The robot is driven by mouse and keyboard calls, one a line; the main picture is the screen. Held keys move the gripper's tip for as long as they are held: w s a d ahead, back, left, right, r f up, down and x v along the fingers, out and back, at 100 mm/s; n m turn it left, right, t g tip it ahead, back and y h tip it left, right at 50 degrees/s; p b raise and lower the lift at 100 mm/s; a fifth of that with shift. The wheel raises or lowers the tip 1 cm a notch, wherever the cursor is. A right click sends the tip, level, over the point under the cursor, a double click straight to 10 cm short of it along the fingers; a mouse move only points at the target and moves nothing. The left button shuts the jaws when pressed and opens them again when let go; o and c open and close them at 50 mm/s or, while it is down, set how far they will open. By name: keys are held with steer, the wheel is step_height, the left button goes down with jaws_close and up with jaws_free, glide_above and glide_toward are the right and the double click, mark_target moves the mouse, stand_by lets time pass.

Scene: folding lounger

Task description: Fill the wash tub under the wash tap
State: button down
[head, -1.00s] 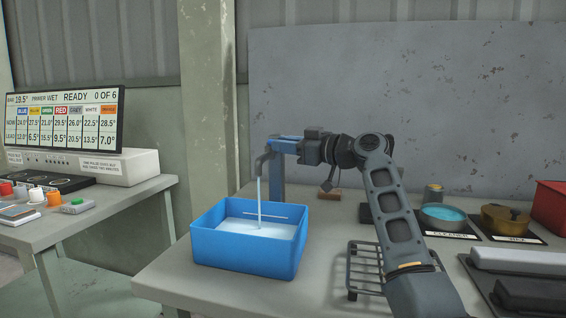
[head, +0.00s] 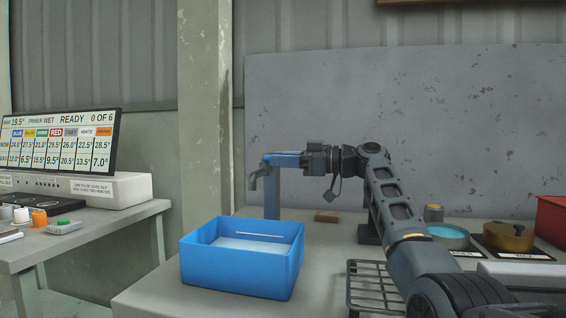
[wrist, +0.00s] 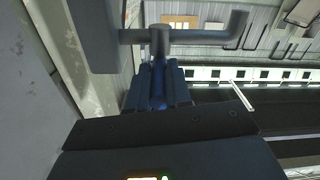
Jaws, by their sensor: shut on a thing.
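The blue wash tub (head: 238,271) stands on the bench below the wash tap. It holds pale water, with a white line on its inner far wall just above the water. The wash tap (head: 271,195) has a blue post and a grey spout over the tub's back edge; no water runs from the spout. My gripper (head: 290,160) is at the top of the tap, shut on its blue lever. In the wrist view the blue lever (wrist: 158,84) lies between my fingers, with the grey pipe (wrist: 205,36) beyond. The fingers' exact contact is partly hidden.
A wire rack (head: 372,287) lies right of the tub. A round container of blue liquid (head: 447,236), a brown pot (head: 508,236) and a red box (head: 552,220) stand farther right. A screen (head: 60,143) stands on the left bench. A grey panel backs the bench.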

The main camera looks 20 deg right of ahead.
steer(key=c, duration=1.1)
jaws_free()
steer(key=shift+o, duration=0.2)
steer(key=v, duration=0.7)
steer(key=shift+s+d, duration=0.25)
steer(key=shift+d, duration=0.05)
